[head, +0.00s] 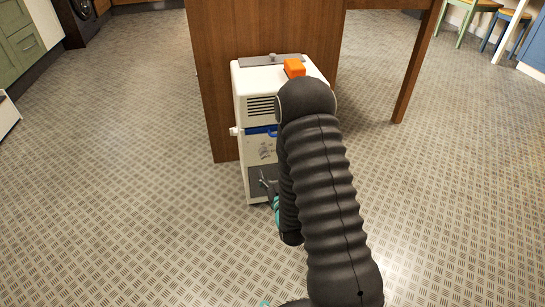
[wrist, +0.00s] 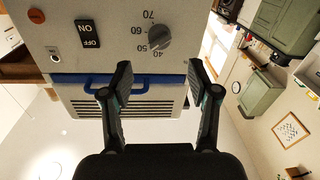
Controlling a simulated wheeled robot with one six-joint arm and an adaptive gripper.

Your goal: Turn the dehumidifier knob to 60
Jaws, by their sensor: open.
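The white dehumidifier (head: 252,107) stands on the floor against a brown wooden panel; my arm hides its right part in the head view. In the wrist view its control panel (wrist: 180,12) shows upside down, with the round grey dehumidifier knob (wrist: 160,37). The marks 40, 50, 60 and 70 run around the knob; I cannot tell surely which one it points to. My gripper (wrist: 160,68) is open and empty, with one finger on each side in the picture. The knob appears beyond the fingertips, between them in line, and not gripped.
An ON/OFF switch (wrist: 88,34) is left of the knob. A blue handle (wrist: 88,84) and a vented grille lie close to the fingers. An orange block (head: 294,68) sits on the dehumidifier's top. A table leg (head: 417,65) stands to the right. Floor (head: 110,170) on the left is clear.

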